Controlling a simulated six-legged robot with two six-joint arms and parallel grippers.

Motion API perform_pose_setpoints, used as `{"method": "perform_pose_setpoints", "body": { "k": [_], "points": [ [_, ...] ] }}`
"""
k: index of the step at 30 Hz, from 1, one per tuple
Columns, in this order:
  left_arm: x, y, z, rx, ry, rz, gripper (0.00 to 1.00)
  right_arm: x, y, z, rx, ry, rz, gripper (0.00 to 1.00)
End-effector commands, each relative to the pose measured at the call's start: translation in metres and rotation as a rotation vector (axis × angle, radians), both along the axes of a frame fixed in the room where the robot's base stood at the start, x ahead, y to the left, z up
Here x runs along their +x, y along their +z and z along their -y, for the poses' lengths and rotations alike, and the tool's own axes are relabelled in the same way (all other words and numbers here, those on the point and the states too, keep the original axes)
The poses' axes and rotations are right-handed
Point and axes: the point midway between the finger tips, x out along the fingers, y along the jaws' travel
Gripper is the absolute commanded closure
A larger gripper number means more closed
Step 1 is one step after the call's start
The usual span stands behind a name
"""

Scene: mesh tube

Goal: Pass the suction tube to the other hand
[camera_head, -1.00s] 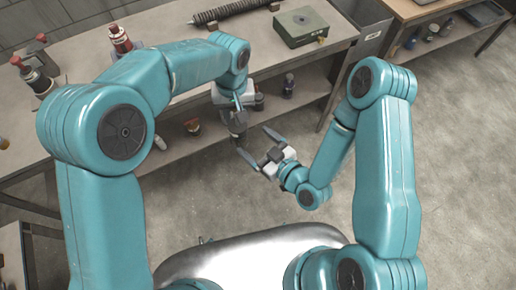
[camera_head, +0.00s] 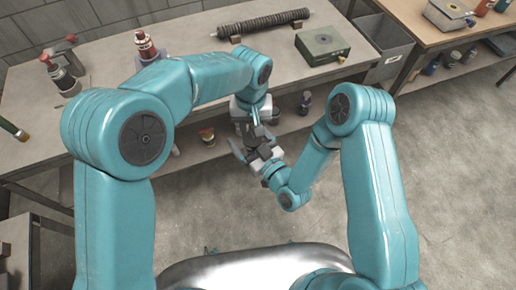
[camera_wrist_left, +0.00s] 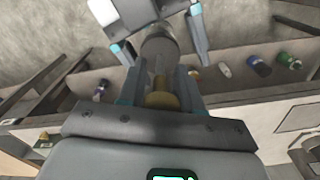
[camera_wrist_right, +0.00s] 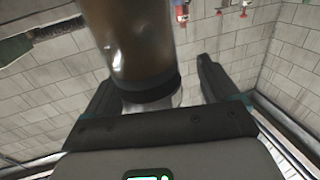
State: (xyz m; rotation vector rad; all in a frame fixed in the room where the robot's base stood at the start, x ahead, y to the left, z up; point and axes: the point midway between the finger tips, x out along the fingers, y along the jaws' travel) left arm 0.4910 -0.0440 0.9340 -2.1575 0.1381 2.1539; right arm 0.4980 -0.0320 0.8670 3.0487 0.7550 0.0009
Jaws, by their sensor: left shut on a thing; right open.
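The suction tube is a short, thick cylinder with a brown glassy body in the right wrist view (camera_wrist_right: 140,45), ending in a dark collar. In the left wrist view its grey end (camera_wrist_left: 159,45) and a brass-coloured part (camera_wrist_left: 162,100) show. My left gripper (camera_wrist_left: 158,85) is shut on the tube, which hangs beyond its fingers. My right gripper (camera_wrist_right: 155,85) is open, its two fingers on either side of the tube's collar end. Whether they touch it I cannot tell. In the head view both grippers meet in front of the bench, and the tube is mostly hidden.
The bench (camera_head: 205,75) behind carries a ribbed dark tube (camera_head: 264,23), a green box (camera_head: 322,45) and red-capped bottles (camera_head: 146,46). A grey bin (camera_head: 385,50) stands between it and a wooden table (camera_head: 415,25). Open floor (camera_head: 455,170) lies to the right.

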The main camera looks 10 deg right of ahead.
Motion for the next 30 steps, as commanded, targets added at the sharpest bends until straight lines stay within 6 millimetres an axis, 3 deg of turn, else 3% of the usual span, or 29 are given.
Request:
{"method": "perform_pose_setpoints", "body": {
  "k": [12,13,14,18,20,21,23,24,30],
  "points": [
    [0.0001,0.0003,0.0,0.0,0.0,0.001,1.0,0.0105,0.0,-0.0058,0.0,0.0,-0.001,0.12],
    [0.0001,0.0003,0.0,0.0,0.0,0.001,1.0,0.0105,0.0,-0.0058,0.0,0.0,-0.001,0.15],
    [0.0001,0.0003,0.0,0.0,0.0,0.001,1.0,0.0105,0.0,-0.0058,0.0,0.0,-0.001,0.25],
    [0.0004,0.0004,0.0005,-0.002,0.0,0.002,1.0,0.0101,0.0001,-0.0062,0.0,0.002,-0.001,0.7],
    [0.0007,0.0005,0.0008,-0.003,0.0,0.003,1.0,0.0098,0.0002,-0.0067,0.001,0.004,0.0,0.74],
    [0.0009,0.0007,0.001,-0.003,0.0,0.004,0.59,0.0098,0.0006,-0.0069,0.001,0.005,0.0,0.74],
    [0.0008,0.0007,0.001,-0.003,0.0,0.004,0.4,0.0097,0.0006,-0.0071,0.001,0.005,0.0,0.74],
    [0.0007,0.0006,0.0009,-0.002,0.0,0.004,0.36,0.0097,0.0006,-0.0068,0.001,0.005,0.0,0.74],
    [0.0004,0.0003,0.0003,-0.001,0.0,0.002,0.36,0.0101,0.0004,-0.0062,0.001,0.002,0.0,0.74]
  ]
}}
